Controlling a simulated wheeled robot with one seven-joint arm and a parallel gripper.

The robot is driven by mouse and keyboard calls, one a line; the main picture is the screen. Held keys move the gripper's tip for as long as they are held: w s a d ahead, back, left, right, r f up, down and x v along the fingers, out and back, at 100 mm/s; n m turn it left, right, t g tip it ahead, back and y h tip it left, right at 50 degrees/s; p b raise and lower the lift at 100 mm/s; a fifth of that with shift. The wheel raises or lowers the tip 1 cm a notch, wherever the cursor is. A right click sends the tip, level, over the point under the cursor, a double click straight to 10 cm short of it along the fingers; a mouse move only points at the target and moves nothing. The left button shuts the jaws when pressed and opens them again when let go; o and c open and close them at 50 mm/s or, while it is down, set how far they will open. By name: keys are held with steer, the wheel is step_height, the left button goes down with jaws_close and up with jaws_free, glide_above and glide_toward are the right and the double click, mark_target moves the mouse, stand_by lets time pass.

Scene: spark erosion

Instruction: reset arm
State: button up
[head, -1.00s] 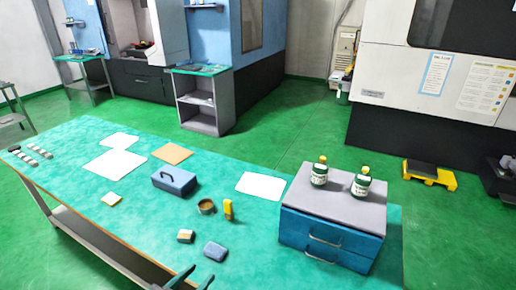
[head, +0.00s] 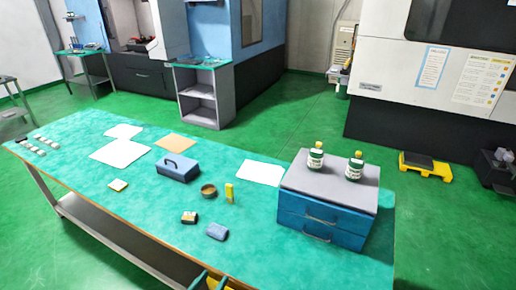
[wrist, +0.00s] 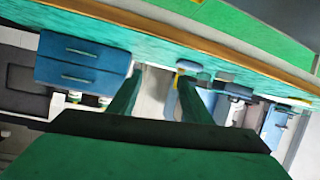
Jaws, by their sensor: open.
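My gripper (head: 208,282) shows at the bottom edge of the head view, just off the near edge of the table. Its two fingers are apart with nothing between them. In the wrist view my gripper (wrist: 157,98) is also open and empty, and the picture is turned over, with the table (wrist: 150,40) above the fingers. The fingers look clear of the blue drawer box (wrist: 82,62) and the small things on the table.
The green table (head: 130,212) holds a blue drawer unit (head: 322,222) with two bottles on top, a blue toolbox (head: 178,168), a brown roll (head: 208,190), a yellow item (head: 229,192), small blocks and paper sheets. Green floor (head: 270,120) beyond is free.

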steer(key=s+d+f+n+y, duration=0.5)
steer(key=s+d+f, duration=0.45)
steer(key=s, duration=0.35)
steer(key=s+d+r+m+t, duration=0.1)
steer(key=s+d+r, duration=0.1)
steer(key=s+r, duration=0.3)
steer(key=s+d+r+m+t, duration=0.1)
steer(key=s+r, duration=0.3)
steer(key=s, duration=0.9)
steer(key=shift+d+r+m+h, duration=0.3)
steer(key=shift+d+r, duration=0.1)
steer(key=shift+d, duration=0.25)
